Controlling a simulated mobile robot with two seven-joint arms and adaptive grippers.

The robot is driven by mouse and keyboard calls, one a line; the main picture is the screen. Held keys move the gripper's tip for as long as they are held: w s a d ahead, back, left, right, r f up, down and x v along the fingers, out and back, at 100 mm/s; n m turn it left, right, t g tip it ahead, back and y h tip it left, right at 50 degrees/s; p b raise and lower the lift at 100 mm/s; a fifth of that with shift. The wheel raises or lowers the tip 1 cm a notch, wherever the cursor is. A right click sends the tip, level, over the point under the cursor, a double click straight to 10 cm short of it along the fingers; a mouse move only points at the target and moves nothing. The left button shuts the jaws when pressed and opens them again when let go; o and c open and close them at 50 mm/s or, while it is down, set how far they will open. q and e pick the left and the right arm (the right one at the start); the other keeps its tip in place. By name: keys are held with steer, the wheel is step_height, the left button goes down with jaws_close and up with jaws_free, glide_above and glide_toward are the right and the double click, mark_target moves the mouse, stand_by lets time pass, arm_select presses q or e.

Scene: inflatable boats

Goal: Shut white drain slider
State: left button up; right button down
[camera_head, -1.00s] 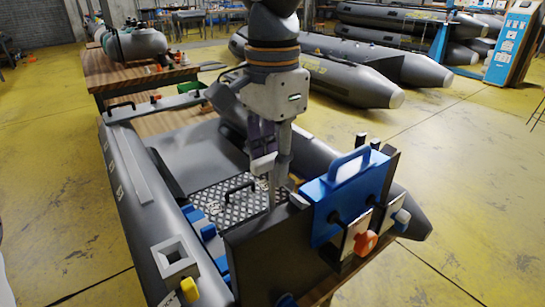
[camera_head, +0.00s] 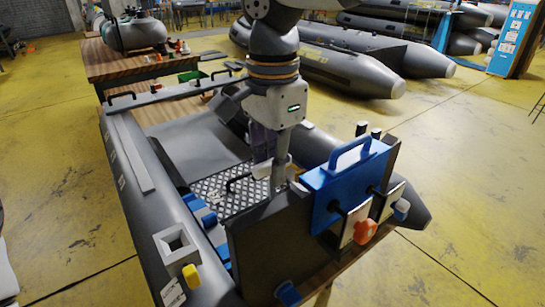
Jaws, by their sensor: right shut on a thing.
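My right gripper (camera_head: 279,176) comes down from above, upright, at the inner side of the boat's dark transom (camera_head: 270,250). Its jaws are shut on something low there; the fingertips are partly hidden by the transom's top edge. A small white piece shows at the fingers, and it may be part of the gripper. The white drain slider cannot be clearly made out; the gripped spot is where it seems to be. My left gripper is not in view.
A checkered plate (camera_head: 215,192) lies inside the boat. A square grey-white holder (camera_head: 176,248) sits on the left tube (camera_head: 145,205). Yellow floor is clear at right.

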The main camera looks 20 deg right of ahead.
steer(key=shift+s+f, duration=0.1)
steer(key=shift+f, duration=1)
steer(key=c, duration=1.4)
jaws_free()
steer(key=shift+c, duration=0.2)
steer(key=shift+r, duration=0.15)
step_height(320, 180, up, 7)
steer(key=shift+f, duration=0.1)
